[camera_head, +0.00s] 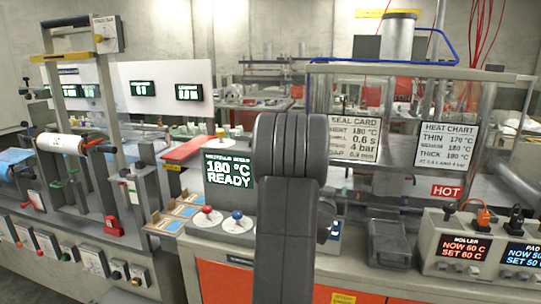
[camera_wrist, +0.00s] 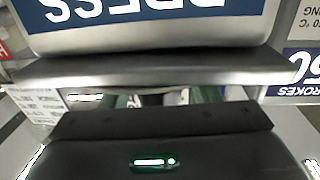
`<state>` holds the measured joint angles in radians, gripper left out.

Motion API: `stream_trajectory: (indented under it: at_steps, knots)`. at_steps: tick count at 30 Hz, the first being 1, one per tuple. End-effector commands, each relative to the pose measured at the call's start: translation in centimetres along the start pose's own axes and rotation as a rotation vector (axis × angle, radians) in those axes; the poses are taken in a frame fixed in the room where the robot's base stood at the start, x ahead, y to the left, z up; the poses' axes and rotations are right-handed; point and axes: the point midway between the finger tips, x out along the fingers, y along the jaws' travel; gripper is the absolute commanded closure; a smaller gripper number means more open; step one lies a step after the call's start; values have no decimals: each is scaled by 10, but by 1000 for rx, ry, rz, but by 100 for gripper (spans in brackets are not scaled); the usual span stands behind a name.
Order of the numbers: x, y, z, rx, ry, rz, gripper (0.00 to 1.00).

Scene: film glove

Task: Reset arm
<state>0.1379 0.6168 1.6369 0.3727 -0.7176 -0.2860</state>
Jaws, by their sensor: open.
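My arm (camera_head: 287,200) rises through the middle of the head view as dark grey links, with a rounded joint at the top. It hides part of the bench behind it. My gripper cannot be made out in the head view. In the wrist view, my gripper (camera_wrist: 160,122) shows as a dark body along the bottom with a lit green lamp. It is open, and I see nothing held. A blue sign (camera_wrist: 150,12) reading PRESS upside down fills the top of the wrist view, above a grey metal edge (camera_wrist: 150,68).
A HOT sign (camera_head: 446,191) and heater box (camera_head: 470,245) are at right. A roller machine (camera_head: 80,150) stands left. A blue hose (camera_head: 440,35) runs overhead right.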

Motion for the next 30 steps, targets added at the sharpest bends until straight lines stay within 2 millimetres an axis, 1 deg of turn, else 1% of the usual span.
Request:
stream_trajectory:
  at_steps: [1,13,30]
  knots:
    - [0,0,-4,-1,-1,12,45]
    - [0,2,-2,0,-1,102,45]
    - [-1,2,0,0,0,116,45]
